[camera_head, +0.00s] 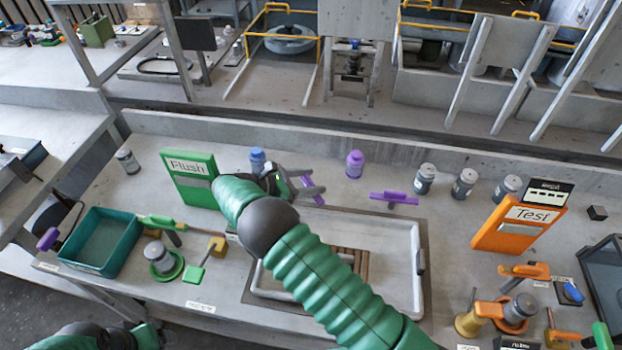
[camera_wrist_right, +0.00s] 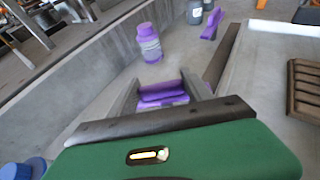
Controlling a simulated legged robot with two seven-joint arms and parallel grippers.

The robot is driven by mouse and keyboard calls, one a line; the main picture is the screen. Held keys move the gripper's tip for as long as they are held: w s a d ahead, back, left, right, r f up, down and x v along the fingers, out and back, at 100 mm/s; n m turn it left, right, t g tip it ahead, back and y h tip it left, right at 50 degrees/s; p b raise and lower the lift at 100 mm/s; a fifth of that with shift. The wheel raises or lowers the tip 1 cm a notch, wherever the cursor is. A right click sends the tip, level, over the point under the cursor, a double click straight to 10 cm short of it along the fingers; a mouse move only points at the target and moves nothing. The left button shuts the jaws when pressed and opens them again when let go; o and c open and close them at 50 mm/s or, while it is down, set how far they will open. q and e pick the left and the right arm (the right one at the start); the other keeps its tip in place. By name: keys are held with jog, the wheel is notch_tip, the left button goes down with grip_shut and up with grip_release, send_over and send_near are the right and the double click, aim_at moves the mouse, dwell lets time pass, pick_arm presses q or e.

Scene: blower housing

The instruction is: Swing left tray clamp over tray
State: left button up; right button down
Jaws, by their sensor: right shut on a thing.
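The left tray clamp (camera_head: 317,201) is a purple bar at the back-left edge of the light grey tray (camera_head: 415,285). My right gripper (camera_head: 314,186) is shut on this clamp. In the right wrist view the purple clamp (camera_wrist_right: 162,95) sits between the two dark fingers. A second purple clamp (camera_head: 395,198) stands at the tray's back edge, further right; it also shows in the right wrist view (camera_wrist_right: 212,23). My green right arm hides much of the tray's left and front. My left arm shows only at the bottom left; its gripper is out of frame.
A green Flush sign (camera_head: 190,170) and a blue-capped bottle (camera_head: 257,160) stand left of the gripper. A purple bottle (camera_head: 354,164) stands behind it. Several grey bottles and an orange Test sign (camera_head: 518,228) are at right. Brown slatted pieces (camera_wrist_right: 303,90) lie in the tray.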

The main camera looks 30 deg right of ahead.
jog(key=shift+w, duration=0.1)
jog(key=shift+c, duration=2.2)
grip_release()
jog(key=shift+a, duration=0.1)
jog(key=v, duration=0.7)
jog(key=shift+a, duration=0.35)
